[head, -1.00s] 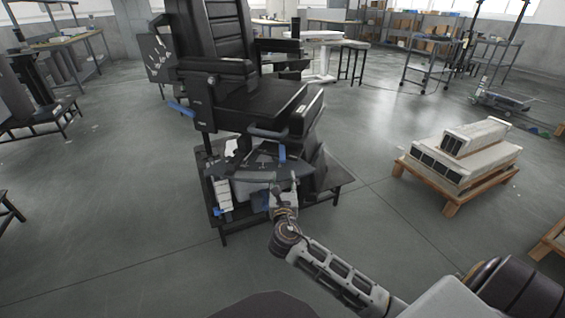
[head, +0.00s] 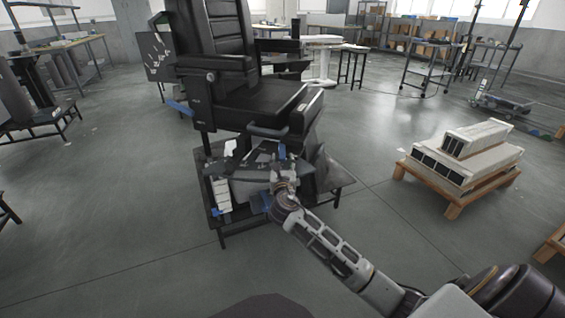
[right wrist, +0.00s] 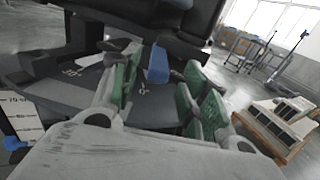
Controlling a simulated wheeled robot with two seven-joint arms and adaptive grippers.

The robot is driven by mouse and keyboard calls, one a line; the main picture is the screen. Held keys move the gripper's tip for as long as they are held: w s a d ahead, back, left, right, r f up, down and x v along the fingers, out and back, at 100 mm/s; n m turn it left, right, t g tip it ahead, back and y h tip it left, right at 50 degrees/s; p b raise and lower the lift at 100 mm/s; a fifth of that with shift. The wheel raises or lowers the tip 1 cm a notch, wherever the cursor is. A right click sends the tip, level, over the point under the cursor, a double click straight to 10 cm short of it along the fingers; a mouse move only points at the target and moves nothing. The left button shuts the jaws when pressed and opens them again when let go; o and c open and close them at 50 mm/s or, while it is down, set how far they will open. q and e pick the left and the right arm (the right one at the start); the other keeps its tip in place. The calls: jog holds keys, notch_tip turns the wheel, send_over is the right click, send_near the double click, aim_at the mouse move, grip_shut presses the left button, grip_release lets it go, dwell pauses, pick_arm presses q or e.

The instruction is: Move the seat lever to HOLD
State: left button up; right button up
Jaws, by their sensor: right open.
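A black padded seat (head: 250,100) stands on a low dark platform. Below its front edge, a lever with a blue grip (head: 282,151) rises from a dark plate with white markings. My right gripper (head: 283,172) is just in front of and below that grip, with its fingers spread. In the right wrist view, the blue grip (right wrist: 158,65) shows beyond and roughly between the open green-padded fingers (right wrist: 165,88). It appears not to be gripped; contact cannot be told. My left gripper is out of view.
Another blue handle (head: 180,107) sticks out at the seat's left side. A white scale (head: 222,193) with a blue marker stands left of the plate. Grey-white units lie on a wooden pallet (head: 455,195) at right. Floor between is clear.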

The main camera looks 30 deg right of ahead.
aim_at(282, 150)
jog(key=shift+b+x, duration=0.35)
jog(key=shift+x, duration=0.9)
jog(key=shift+c, duration=0.4)
grip_shut()
